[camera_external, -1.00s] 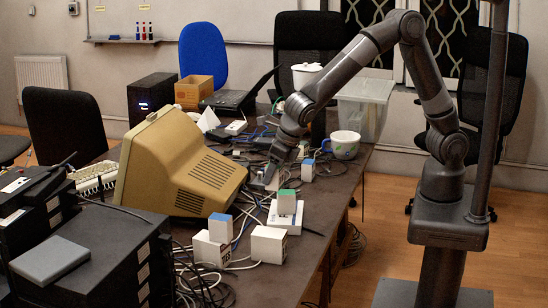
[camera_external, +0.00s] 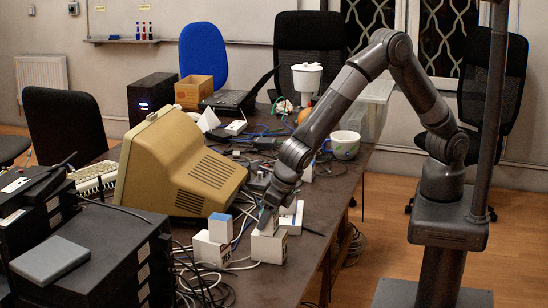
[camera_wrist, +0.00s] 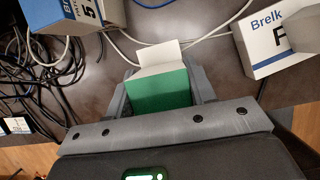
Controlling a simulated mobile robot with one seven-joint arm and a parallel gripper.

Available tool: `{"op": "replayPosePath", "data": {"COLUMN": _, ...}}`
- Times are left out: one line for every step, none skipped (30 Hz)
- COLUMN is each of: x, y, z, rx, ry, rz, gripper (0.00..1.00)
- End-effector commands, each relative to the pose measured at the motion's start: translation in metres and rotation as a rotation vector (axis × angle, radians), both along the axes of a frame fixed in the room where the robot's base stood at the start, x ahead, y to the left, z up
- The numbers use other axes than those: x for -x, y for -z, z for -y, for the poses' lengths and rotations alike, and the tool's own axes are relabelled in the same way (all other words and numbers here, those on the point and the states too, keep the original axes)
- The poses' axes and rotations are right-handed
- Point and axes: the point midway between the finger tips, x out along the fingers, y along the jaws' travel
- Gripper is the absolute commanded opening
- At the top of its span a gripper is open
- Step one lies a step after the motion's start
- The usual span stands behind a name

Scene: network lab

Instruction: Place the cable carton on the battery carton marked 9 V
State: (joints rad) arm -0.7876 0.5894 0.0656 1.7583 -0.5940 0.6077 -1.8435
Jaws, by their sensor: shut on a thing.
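My gripper (camera_wrist: 160,100) is shut on a small white carton with a green top (camera_wrist: 160,88); I take it for the cable carton, though no label on it is readable. In the external view my gripper (camera_external: 265,212) is low over a larger white carton (camera_external: 268,246) near the table's front edge. The held carton (camera_external: 267,228) appears over that white carton; I cannot tell whether they touch. A blue-topped small carton (camera_external: 221,227) stands on another white carton (camera_external: 210,250) to the left. No 9 V mark is readable.
In the wrist view a carton printed 5 (camera_wrist: 70,15) is at upper left and one printed Brelk (camera_wrist: 270,45) at upper right. A beige monitor (camera_external: 180,165) stands behind. Loose cables (camera_external: 205,285) lie around the cartons.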

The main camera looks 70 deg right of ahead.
Motion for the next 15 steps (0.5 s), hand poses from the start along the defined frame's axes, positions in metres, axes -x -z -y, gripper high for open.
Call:
{"op": "replayPosePath", "data": {"x": -0.0003, "y": -0.0007, "z": 0.0000, "rx": -0.001, "ry": 0.001, "rz": 0.001, "gripper": 0.24}}
{"op": "replayPosePath", "data": {"x": -0.0003, "y": -0.0007, "z": 0.0000, "rx": -0.001, "ry": 0.001, "rz": 0.001, "gripper": 0.24}}
{"op": "replayPosePath", "data": {"x": -0.0002, "y": -0.0005, "z": 0.0000, "rx": -0.001, "ry": 0.001, "rz": 0.000, "gripper": 0.24}}
{"op": "replayPosePath", "data": {"x": -0.0002, "y": -0.0002, "z": 0.0000, "rx": 0.000, "ry": 0.000, "rz": 0.000, "gripper": 0.24}}
{"op": "replayPosePath", "data": {"x": -0.0002, "y": 0.0006, "z": 0.0001, "rx": 0.000, "ry": 0.000, "rz": 0.000, "gripper": 0.24}}
{"op": "replayPosePath", "data": {"x": -0.0003, "y": 0.0019, "z": 0.0002, "rx": 0.000, "ry": 0.000, "rz": 0.000, "gripper": 0.24}}
{"op": "replayPosePath", "data": {"x": -0.0002, "y": 0.0029, "z": 0.0002, "rx": 0.000, "ry": 0.000, "rz": 0.000, "gripper": 0.24}}
{"op": "replayPosePath", "data": {"x": -0.0002, "y": 0.0026, "z": 0.0002, "rx": 0.000, "ry": 0.000, "rz": 0.000, "gripper": 0.52}}
{"op": "replayPosePath", "data": {"x": -0.0002, "y": 0.0025, "z": 0.0002, "rx": 0.000, "ry": 0.000, "rz": 0.000, "gripper": 0.56}}
{"op": "replayPosePath", "data": {"x": -0.0001, "y": 0.0024, "z": 0.0002, "rx": 0.000, "ry": 0.000, "rz": 0.000, "gripper": 0.58}}
{"op": "replayPosePath", "data": {"x": -0.0002, "y": 0.0024, "z": 0.0002, "rx": 0.000, "ry": 0.000, "rz": 0.000, "gripper": 0.60}}
{"op": "replayPosePath", "data": {"x": -0.0001, "y": 0.0024, "z": 0.0002, "rx": 0.000, "ry": 0.000, "rz": 0.000, "gripper": 0.64}}
{"op": "replayPosePath", "data": {"x": -0.0002, "y": 0.0023, "z": 0.0002, "rx": 0.000, "ry": 0.000, "rz": 0.000, "gripper": 0.66}}
{"op": "replayPosePath", "data": {"x": -0.0002, "y": 0.0023, "z": 0.0002, "rx": 0.000, "ry": 0.000, "rz": 0.000, "gripper": 0.69}}
{"op": "replayPosePath", "data": {"x": -0.0002, "y": 0.0023, "z": 0.0002, "rx": 0.000, "ry": 0.000, "rz": 0.000, "gripper": 0.72}}
